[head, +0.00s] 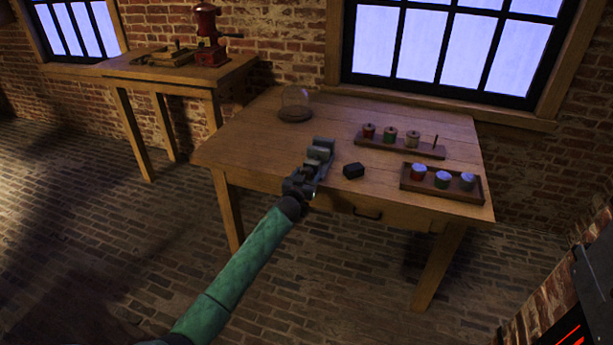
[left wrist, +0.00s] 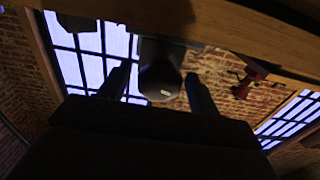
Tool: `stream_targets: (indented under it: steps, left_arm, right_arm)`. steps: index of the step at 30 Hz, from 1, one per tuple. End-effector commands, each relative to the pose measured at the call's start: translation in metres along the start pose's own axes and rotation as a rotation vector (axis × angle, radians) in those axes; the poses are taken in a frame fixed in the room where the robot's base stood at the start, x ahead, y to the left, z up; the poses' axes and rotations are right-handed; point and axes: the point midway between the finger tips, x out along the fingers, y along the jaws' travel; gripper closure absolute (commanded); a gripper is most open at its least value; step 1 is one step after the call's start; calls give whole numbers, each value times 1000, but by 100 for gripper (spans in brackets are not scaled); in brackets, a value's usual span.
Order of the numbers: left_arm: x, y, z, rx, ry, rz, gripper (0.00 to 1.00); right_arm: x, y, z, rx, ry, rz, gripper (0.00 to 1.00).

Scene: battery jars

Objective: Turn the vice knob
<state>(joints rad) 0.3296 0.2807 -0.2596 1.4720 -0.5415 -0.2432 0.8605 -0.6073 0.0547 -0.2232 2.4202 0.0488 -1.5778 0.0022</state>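The grey metal vice (head: 318,152) stands at the front edge of the wooden table (head: 250,150). My left gripper (head: 303,182) is at the vice's front, at the end of my green-sleeved arm. In the left wrist view a dark, rounded knob (left wrist: 160,82) sits between my two fingers, with a gap visible on each side. The gripper is open around it; whether the knob touches deeper in is hidden. My right gripper is not in view.
A small black block (head: 354,171) lies right of the vice. Further right are a spool rack (head: 400,146) and a tray of jars (head: 443,192). A glass dome (head: 296,101) stands behind. A side table (head: 130,68) holds a red grinder (head: 209,40).

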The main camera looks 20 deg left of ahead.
Motion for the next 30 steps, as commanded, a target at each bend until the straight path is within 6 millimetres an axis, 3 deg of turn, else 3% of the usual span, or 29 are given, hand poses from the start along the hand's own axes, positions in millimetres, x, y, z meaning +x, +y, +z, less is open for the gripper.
stream_targets:
  steps: [1, 6, 26, 27, 30]
  left_arm:
    - [0, 0, 0, 0, 0, 0, 48]
    - [0, 0, 0, 0, 0, 0, 79]
    - [0, 0, 0, 116, 0, 0, 79]
    - [0, 0, 0, 116, 0, 0, 52]
    - [0, 0, 0, 116, 0, 0, 34]
  right_arm:
    - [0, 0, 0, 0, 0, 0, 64]
    - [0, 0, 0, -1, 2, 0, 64]
    - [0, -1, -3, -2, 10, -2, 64]
    - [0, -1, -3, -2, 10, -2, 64]
    - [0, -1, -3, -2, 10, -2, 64]
